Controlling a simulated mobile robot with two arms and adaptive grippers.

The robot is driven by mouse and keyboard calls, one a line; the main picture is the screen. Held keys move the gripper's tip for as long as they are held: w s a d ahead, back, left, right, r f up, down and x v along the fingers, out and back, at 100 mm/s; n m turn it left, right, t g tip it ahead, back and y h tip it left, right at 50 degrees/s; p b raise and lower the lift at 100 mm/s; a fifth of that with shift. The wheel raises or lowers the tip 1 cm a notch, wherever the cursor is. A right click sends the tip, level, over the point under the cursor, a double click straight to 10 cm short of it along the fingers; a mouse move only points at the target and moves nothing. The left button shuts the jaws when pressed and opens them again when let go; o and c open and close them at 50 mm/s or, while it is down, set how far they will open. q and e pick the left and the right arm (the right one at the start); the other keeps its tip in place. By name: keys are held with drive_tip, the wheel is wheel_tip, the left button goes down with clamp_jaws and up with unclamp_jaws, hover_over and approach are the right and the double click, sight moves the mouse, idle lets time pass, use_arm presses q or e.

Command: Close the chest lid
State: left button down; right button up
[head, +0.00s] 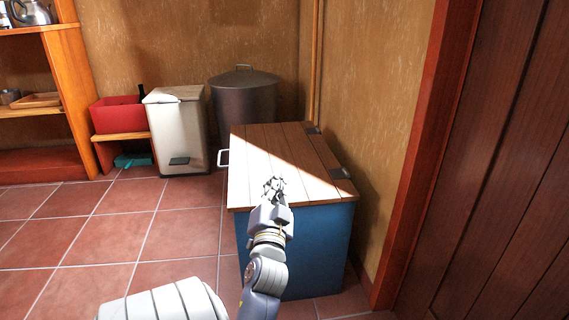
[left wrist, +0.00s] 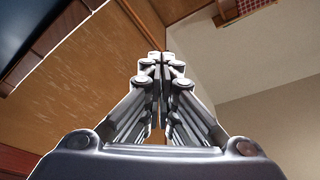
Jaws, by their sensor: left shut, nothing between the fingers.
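The chest has a blue body (head: 300,245) and a brown plank lid (head: 265,145). The lid lies flat on top of the body, with no gap that I can see. A white handle (head: 223,158) is on its left side and dark hinges (head: 340,173) are on its right side by the wall. My left gripper (head: 273,184) is over the front part of the lid, shut and empty; whether it touches the lid is unclear. In the left wrist view its fingers (left wrist: 163,57) are together with nothing between them. My right gripper is not in view.
A white pedal bin (head: 178,135) and a dark metal bin (head: 243,98) stand behind the chest. A red box (head: 117,115) is on a low wooden stand, beside shelves (head: 65,85). A wooden door (head: 490,170) is at the right. The tiled floor (head: 110,220) at left is clear.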

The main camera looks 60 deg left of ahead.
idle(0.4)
use_arm(q)
wheel_tip(320, 180, up, 10)
idle(0.5)
